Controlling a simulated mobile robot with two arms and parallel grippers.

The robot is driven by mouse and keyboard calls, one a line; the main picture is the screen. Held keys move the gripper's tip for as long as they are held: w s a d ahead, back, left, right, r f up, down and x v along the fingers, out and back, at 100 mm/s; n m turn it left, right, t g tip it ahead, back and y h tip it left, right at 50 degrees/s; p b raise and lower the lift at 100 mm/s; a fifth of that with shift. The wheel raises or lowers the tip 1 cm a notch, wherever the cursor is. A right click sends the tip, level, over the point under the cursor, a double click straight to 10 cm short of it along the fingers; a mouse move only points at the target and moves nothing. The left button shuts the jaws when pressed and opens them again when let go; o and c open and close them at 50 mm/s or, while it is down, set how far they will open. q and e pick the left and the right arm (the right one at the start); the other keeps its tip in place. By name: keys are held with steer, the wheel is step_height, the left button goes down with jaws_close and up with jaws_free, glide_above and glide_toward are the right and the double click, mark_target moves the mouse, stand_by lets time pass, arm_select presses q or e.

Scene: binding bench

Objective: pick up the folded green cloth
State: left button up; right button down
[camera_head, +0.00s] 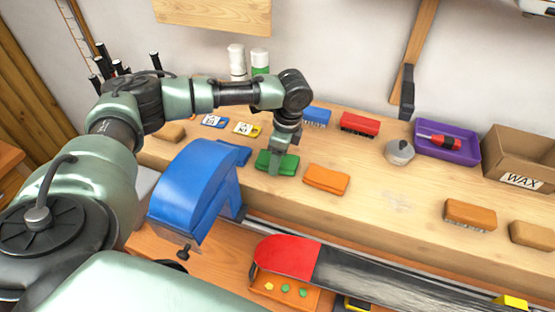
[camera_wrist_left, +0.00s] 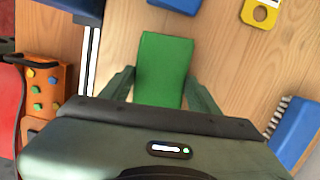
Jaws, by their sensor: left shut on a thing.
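The folded green cloth (camera_head: 287,164) lies on the wooden bench, left of a folded orange cloth (camera_head: 326,179). My left gripper (camera_head: 274,166) reaches down onto it from above. In the left wrist view the green cloth (camera_wrist_left: 164,70) sits between the two fingers of my left gripper (camera_wrist_left: 160,88), which are shut on it. Part of the cloth is hidden by the gripper body. I cannot tell whether it is clear of the bench top. My right gripper is not in view.
A blue vise-like block (camera_head: 195,190) stands close to my left arm. Brushes, including a red one (camera_head: 360,123), a round grey tool (camera_head: 400,151), a purple tray (camera_head: 447,141) and a wax box (camera_head: 520,160) lie to the right. A board with a red tip (camera_head: 285,260) runs along the front.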

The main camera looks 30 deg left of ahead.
arm_select(q)
step_height(320, 180, up, 19)
steer(key=b, duration=0.2)
steer(key=shift+r, duration=0.15)
